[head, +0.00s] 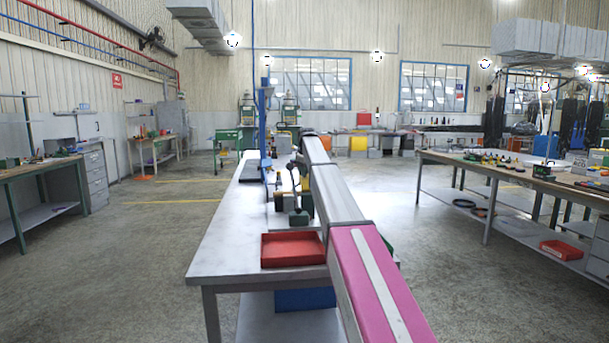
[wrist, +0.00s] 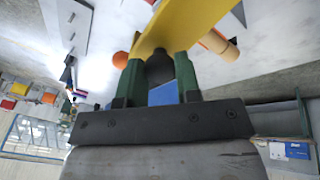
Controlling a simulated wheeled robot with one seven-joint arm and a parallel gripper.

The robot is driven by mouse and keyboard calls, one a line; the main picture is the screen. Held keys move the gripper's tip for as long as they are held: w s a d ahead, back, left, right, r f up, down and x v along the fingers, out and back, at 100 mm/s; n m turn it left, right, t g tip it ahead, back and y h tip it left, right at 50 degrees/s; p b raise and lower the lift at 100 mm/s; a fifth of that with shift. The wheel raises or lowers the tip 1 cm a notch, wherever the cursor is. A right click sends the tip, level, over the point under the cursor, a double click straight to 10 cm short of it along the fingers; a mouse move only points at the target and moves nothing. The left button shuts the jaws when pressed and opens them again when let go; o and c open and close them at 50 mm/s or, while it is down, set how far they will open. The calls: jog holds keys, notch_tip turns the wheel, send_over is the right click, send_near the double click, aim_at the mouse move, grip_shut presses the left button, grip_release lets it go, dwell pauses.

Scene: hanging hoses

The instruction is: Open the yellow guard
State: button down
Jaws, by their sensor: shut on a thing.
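The yellow guard (wrist: 188,22) shows in the wrist view as a broad yellow piece across the top middle. My gripper (wrist: 158,60) has two green fingers that reach up to its near edge and are shut on it. A dark part and a blue patch show in the gap between the fingers. The exact contact at the fingertips is partly hidden.
In the head view a grey bench (head: 225,240) bears a red tray (head: 293,250) and a tall blue post (head: 265,130). Another bench (head: 520,178) stands right, with open floor between.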

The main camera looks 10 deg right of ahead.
aim_at(306, 182)
jog(key=s+t, duration=0.1)
jog(key=s+r+t, duration=0.2)
jog(key=shift+s+t, duration=0.3)
jog(key=shift+t, duration=0.1)
jog(key=s+t, duration=0.3)
jog(key=shift+s+r+t, duration=0.1)
jog(key=shift+r+t, duration=0.2)
jog(key=shift+r, duration=0.1)
jog(key=s+f+t, duration=0.2)
jog(key=s+t, duration=0.5)
jog(key=t, duration=0.2)
jog(key=c, duration=0.8)
grip_release()
jog(key=shift+s, duration=0.2)
